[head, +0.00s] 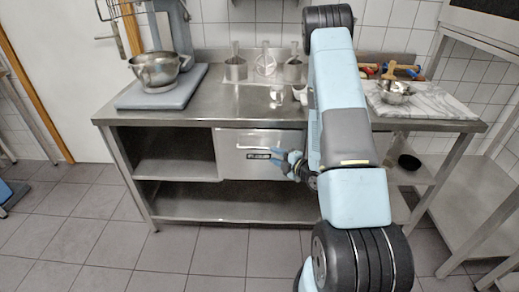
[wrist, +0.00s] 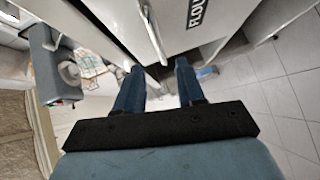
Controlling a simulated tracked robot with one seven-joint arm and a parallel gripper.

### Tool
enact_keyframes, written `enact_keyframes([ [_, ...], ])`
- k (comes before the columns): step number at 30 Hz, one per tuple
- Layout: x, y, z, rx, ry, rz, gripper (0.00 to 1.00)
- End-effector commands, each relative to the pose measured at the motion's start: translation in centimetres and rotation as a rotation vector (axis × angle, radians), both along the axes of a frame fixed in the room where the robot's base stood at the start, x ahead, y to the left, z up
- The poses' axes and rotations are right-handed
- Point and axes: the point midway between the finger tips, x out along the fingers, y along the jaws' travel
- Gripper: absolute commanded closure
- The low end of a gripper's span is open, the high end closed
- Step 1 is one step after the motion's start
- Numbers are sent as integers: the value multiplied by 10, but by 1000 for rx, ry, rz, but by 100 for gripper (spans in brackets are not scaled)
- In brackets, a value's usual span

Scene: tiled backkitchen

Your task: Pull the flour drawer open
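The flour drawer (head: 235,162) is a pale grey front under the steel worktop, and it looks flush with the frame in the head view. Its front (wrist: 172,20) also shows in the wrist view, with a dark FLOUR label (wrist: 197,11). A metal bar handle (wrist: 152,32) runs along the front. My gripper (head: 279,158) is in front of the right part of the drawer. In the wrist view my gripper (wrist: 159,66) is open, with one finger on each side of the handle's near end. I cannot tell whether either finger touches it.
The steel worktop (head: 215,108) carries a scale with a metal bowl (head: 157,70), several metal containers and a marble board (head: 440,107). Open shelves (head: 175,165) lie left of the drawer. A steel side table (head: 475,185) stands at the right. The tiled floor in front is clear.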

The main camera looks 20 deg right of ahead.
Motion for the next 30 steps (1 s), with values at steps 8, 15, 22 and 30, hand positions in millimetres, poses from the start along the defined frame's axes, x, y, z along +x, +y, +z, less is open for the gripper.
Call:
enact_keyframes([
  [8, 44, 24, -7, 2, -1, 2, 61],
  [15, 72, 38, -11, 1, 0, 0, 61],
  [22, 83, 43, -13, 2, 1, -1, 61],
  [30, 84, 44, -14, 2, 1, -1, 61],
])
